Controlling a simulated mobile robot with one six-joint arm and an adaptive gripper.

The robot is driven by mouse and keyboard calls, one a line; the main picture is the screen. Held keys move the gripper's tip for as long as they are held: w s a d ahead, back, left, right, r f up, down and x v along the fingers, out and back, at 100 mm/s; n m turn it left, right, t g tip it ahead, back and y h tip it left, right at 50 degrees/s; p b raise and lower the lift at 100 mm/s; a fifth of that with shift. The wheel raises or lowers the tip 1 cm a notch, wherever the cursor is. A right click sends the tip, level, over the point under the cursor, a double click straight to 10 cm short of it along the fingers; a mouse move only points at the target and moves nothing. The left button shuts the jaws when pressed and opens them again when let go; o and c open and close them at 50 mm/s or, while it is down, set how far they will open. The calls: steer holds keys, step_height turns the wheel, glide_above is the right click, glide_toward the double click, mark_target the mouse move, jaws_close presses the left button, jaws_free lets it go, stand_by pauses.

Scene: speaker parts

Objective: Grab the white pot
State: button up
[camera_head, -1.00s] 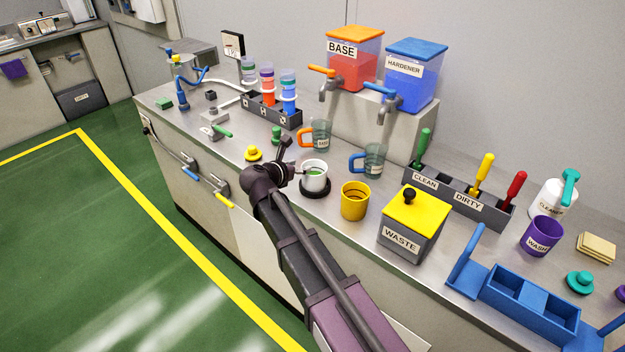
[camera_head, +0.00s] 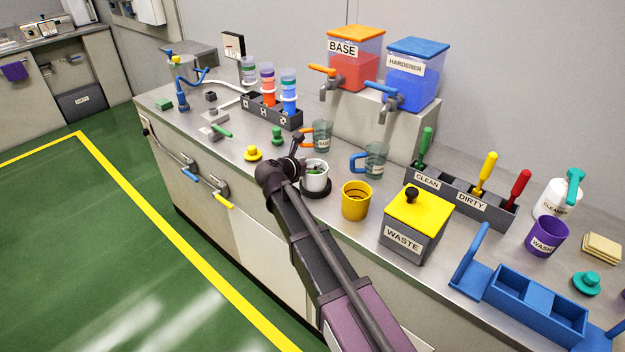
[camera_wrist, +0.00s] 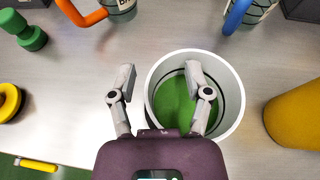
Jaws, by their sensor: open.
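The white pot (camera_head: 316,178) stands upright on a dark round base on the steel counter, with green inside it. In the wrist view the white pot (camera_wrist: 236,88) is seen from above, a little right of centre. My gripper (camera_wrist: 160,80) is open, its two fingers spread. The right finger overlaps the pot's opening in this view, and the left finger is outside the pot's left wall. The pot's left rim lies between the fingers. I cannot tell whether either finger touches it. In the head view my gripper (camera_head: 298,148) is at the pot's left side, partly hidden by my wrist.
A yellow cup (camera_head: 356,202) stands close on the right, and the waste box (camera_head: 412,240) beyond it. Behind are an orange-handled cup (camera_head: 322,136) and a blue-handled cup (camera_head: 374,160). A yellow weight-like piece (camera_head: 253,154) and a green one (camera_head: 277,136) lie left.

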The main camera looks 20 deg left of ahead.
jaws_close()
steer(key=shift+r, duration=0.15)
stand_by(0.4)
steer(key=s+r+p, duration=0.2)
steer(key=s, duration=0.6)
steer(key=s+d+r+p, duration=0.1)
steer(key=s+r+p, duration=0.1)
steer(key=s, duration=0.6)
steer(key=shift+d+r+p, duration=0.25)
steer(key=shift+r+p, duration=0.1)
steer(key=shift+p, duration=0.15)
